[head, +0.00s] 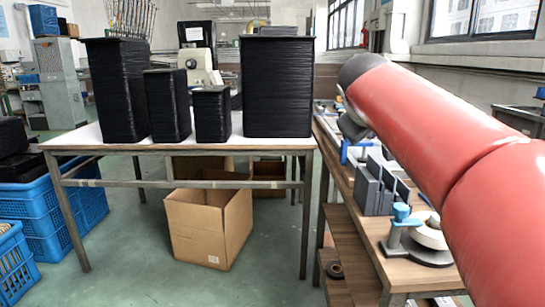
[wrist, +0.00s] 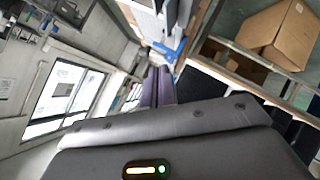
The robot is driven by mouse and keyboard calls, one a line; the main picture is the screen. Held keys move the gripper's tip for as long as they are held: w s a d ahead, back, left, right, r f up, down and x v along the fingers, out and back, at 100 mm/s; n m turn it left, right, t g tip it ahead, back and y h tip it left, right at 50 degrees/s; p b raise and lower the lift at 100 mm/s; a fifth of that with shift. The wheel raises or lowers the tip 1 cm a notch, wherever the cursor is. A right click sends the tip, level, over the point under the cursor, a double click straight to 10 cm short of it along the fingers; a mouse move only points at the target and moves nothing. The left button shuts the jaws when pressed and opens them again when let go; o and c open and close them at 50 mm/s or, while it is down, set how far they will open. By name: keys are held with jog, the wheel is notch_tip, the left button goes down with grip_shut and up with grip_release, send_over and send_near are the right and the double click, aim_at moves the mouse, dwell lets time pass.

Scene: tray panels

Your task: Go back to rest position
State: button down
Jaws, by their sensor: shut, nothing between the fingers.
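My gripper (wrist: 158,72) shows in the wrist view as two dark purplish fingers side by side, shut with nothing between them. The fingers are not visible in the head view, where my red arm reaches up from the lower right to a dark joint. Black stacks of tray panels stand on the white-topped table: a tall one at left (head: 120,92), a wide tall one at right (head: 277,88), and two shorter ones between them (head: 167,105) (head: 212,115). My gripper is not touching any stack that I can see.
A wooden workbench (head: 375,235) at right carries grey holders (head: 378,188) and a blue-topped tool (head: 402,215) beneath my arm. An open cardboard box (head: 210,225) sits under the table; it also shows in the wrist view (wrist: 280,32). Blue crates (head: 45,240) stand at left. Green floor in front is clear.

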jog(key=s+a+f+m+g+y, duration=0.2)
jog(key=s+f, duration=1.2)
jog(key=s+a+f+m+g+y, duration=0.2)
jog(key=s+f+g+y, duration=0.1)
jog(key=s+f, duration=1.1)
jog(key=shift+s+a, duration=0.3)
jog(key=shift+a, duration=0.05)
